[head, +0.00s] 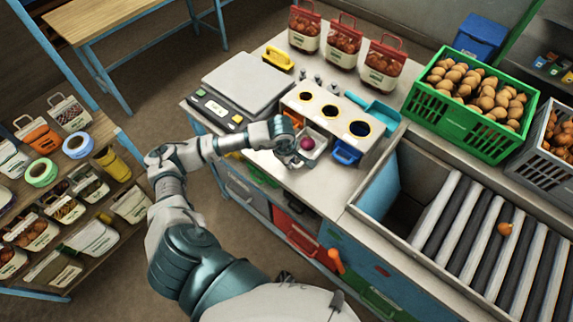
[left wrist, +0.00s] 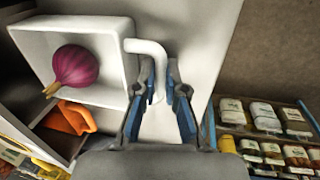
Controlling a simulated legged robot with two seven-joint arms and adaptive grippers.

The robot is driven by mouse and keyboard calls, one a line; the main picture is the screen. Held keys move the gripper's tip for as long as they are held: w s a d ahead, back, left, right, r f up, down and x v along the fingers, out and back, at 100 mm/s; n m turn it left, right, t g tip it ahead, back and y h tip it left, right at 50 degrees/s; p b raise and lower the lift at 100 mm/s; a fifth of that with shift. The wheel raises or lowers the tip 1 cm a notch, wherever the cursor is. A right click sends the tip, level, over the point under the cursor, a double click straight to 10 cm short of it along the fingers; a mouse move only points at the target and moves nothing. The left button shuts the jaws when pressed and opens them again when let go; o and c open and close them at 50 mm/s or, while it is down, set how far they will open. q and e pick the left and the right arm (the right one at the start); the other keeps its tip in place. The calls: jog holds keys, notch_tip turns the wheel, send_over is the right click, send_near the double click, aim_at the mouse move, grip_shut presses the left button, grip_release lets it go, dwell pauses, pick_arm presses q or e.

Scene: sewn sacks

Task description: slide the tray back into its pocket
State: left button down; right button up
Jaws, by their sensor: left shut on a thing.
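The small white tray (head: 315,153) holds a purple-red onion (head: 307,143) and is at the front of a white box with three round holes (head: 331,111). In the left wrist view the tray (left wrist: 112,95) has a white hooked handle (left wrist: 150,47), and the onion (left wrist: 76,66) lies inside. My left gripper (head: 287,138) is at the tray's left side. In the left wrist view its fingers (left wrist: 160,80) are shut on the handle. The tray's pocket is not clearly visible. My right gripper is not in view.
A blue handle (head: 346,152) sticks out at the box's right; an orange handle (left wrist: 72,118) is close to the tray. A scale (head: 248,78) stands left, a teal scoop (head: 377,106) right. A green crate (head: 470,108) and a roller bed (head: 480,235) are further right.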

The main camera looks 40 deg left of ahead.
aim_at(306, 147)
pick_arm(q)
jog(key=shift+w, duration=0.35)
jog(key=shift+w+d+r, duration=0.1)
jog(key=shift+w+d, duration=0.1)
jog(key=shift+w, duration=0.65)
jog(key=shift+w+d, duration=0.2)
jog(key=shift+w, duration=1.15)
jog(key=shift+w+b, duration=0.35)
jog(key=shift+w, duration=0.2)
jog(key=shift+w+b, duration=0.45)
jog(key=shift+w, duration=0.6)
jog(key=shift+w+d+b, duration=0.15)
jog(key=shift+w+b, duration=0.35)
jog(key=shift+w, duration=0.6)
jog(key=shift+w+d+b, duration=0.1)
jog(key=shift+w+b, duration=0.25)
jog(key=shift+w, duration=0.6)
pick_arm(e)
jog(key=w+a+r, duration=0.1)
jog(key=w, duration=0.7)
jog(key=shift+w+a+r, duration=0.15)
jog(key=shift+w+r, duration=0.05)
